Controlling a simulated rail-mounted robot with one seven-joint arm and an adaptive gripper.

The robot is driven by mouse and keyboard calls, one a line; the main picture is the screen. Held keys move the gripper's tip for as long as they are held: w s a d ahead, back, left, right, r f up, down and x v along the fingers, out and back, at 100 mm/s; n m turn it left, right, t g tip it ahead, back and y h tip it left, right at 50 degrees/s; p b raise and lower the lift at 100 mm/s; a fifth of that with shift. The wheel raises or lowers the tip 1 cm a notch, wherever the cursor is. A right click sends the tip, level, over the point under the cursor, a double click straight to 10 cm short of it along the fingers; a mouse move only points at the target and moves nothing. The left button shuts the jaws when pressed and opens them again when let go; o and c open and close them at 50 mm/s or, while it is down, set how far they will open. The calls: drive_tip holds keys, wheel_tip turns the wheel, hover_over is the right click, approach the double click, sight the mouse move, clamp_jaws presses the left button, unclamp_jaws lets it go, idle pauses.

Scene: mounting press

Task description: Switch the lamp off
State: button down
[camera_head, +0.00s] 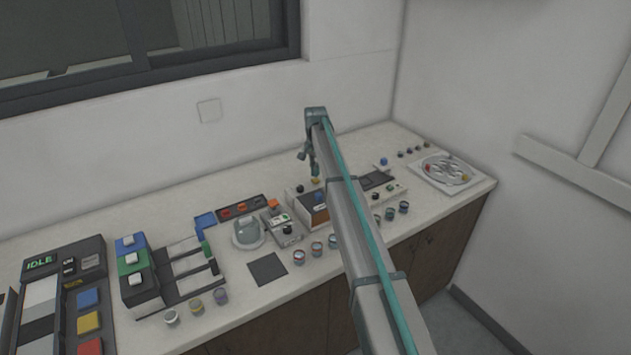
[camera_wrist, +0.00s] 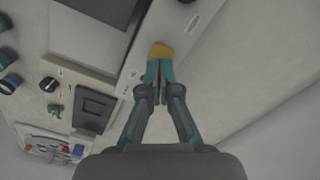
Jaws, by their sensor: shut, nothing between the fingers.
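I cannot make out a lamp for certain in either view. My gripper (camera_head: 313,172) hangs over the middle of the counter, above a device with an orange-brown front (camera_head: 317,214) and a blue knob (camera_head: 319,197). In the wrist view my gripper (camera_wrist: 160,64) is shut and empty. A small yellow piece (camera_wrist: 161,51) shows right at its fingertips; I cannot tell whether they touch. A yellow spot also shows just under the gripper in the head view (camera_head: 316,181). A blank square plate (camera_head: 208,110) is on the back wall.
Left of the device stand a small control box (camera_head: 287,228) and a round glass-like dish (camera_head: 246,232). Several small jars line the front edge. A display reading IDLE (camera_head: 41,263) is at the far left.

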sight(315, 180)
drive_tip(key=shift+r, duration=0.15)
drive_tip(key=shift+r+p, duration=0.95)
drive_tip(key=shift+r, duration=1.45)
